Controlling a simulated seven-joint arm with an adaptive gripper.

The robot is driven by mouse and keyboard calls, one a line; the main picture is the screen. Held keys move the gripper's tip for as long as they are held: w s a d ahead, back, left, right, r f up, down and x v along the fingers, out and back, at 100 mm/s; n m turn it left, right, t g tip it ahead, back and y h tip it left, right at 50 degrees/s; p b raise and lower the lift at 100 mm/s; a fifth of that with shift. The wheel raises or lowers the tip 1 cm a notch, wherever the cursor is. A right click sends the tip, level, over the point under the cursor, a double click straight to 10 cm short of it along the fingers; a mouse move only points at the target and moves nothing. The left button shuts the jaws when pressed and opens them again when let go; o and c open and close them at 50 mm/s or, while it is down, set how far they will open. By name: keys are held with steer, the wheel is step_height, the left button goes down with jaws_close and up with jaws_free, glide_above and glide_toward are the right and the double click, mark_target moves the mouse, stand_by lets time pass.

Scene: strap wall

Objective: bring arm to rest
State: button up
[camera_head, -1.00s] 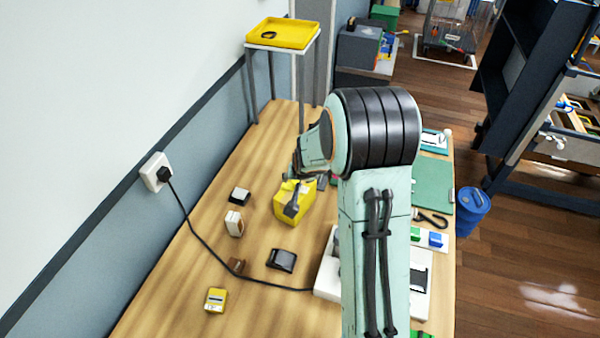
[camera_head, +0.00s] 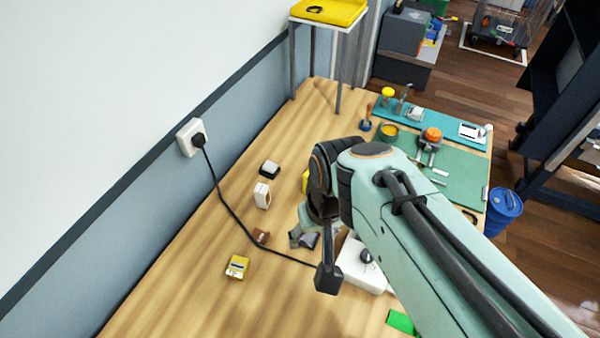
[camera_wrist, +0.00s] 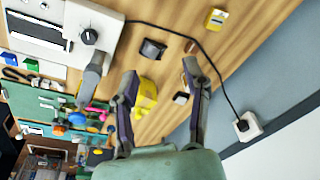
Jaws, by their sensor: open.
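My gripper (camera_head: 312,258) is open and empty above the wooden table (camera_head: 200,285), near the white device with a dark knob (camera_head: 365,277). In the wrist view its two fingers (camera_wrist: 160,74) stand wide apart. Between them in that picture is a yellow block (camera_wrist: 147,97), which looks lower down and not held. In the head view only a sliver of the yellow block (camera_head: 305,181) shows beside my arm. A small black box (camera_wrist: 152,49) lies past the fingertips in the wrist view; my gripper largely covers its place in the head view.
A black cord runs from the wall socket (camera_head: 191,138) across the table. A white box (camera_head: 262,195), a yellow box (camera_head: 237,266) and a brown piece (camera_head: 260,236) lie on the left. A green mat (camera_head: 455,175) with tools lies right. A yellow tray (camera_head: 330,12) stands behind.

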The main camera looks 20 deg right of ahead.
steer(key=s+a+n+g, duration=0.1)
steer(key=s+g, duration=0.1)
steer(key=s, duration=0.6)
steer(key=shift+s+a+r+n, duration=0.15)
steer(key=shift+s+a+n, duration=0.1)
steer(key=shift+a+n, duration=0.15)
